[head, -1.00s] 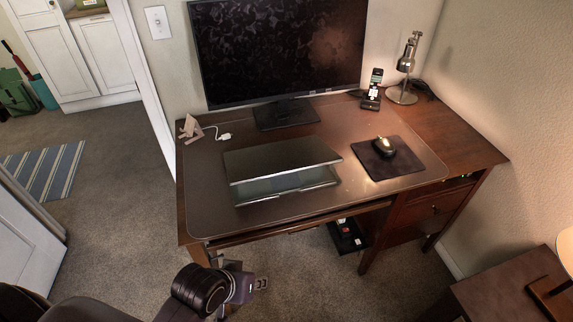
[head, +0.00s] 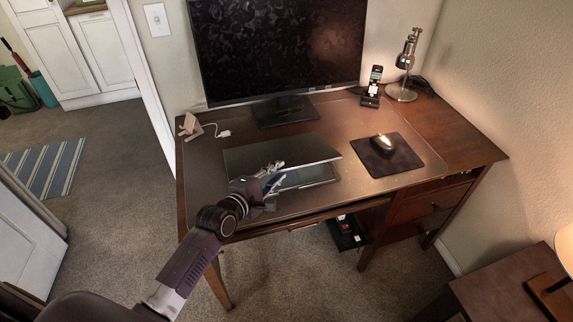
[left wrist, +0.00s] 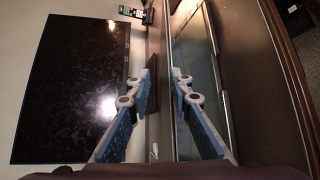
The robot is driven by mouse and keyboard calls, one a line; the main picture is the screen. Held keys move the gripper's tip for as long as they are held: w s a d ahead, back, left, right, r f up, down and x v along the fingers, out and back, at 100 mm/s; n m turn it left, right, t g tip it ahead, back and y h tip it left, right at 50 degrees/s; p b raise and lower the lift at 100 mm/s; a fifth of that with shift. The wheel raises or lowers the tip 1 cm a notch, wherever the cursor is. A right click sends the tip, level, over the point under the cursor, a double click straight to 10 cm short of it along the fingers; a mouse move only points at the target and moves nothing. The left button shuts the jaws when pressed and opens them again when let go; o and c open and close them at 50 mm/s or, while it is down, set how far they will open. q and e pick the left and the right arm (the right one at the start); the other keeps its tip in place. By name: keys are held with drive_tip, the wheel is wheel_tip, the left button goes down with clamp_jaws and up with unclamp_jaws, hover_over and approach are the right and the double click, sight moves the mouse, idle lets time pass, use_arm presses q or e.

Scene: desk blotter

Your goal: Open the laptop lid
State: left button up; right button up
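The laptop (head: 290,150) lies on the desk blotter with its dark lid slightly raised. A gap shows between the lid's front edge and the base (head: 312,176). My left gripper (head: 275,174) is at the front left of the laptop, its fingers at the lid's front edge. In the left wrist view the two fingers of this gripper (left wrist: 159,75) are apart and hold nothing. The laptop (left wrist: 195,42) shows there sideways, partly behind the right-hand finger. I cannot tell whether a finger touches the lid. My right gripper is out of view.
A large monitor (head: 280,45) stands behind the laptop. A mouse (head: 384,143) sits on a dark pad (head: 400,159) to the right.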

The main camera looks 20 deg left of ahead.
sight(286, 168)
use_arm(q)
drive_tip(key=x, duration=0.5)
drive_tip(key=shift+w+d+f, duration=0.1)
drive_tip(key=shift+w, duration=0.25)
clamp_jaws()
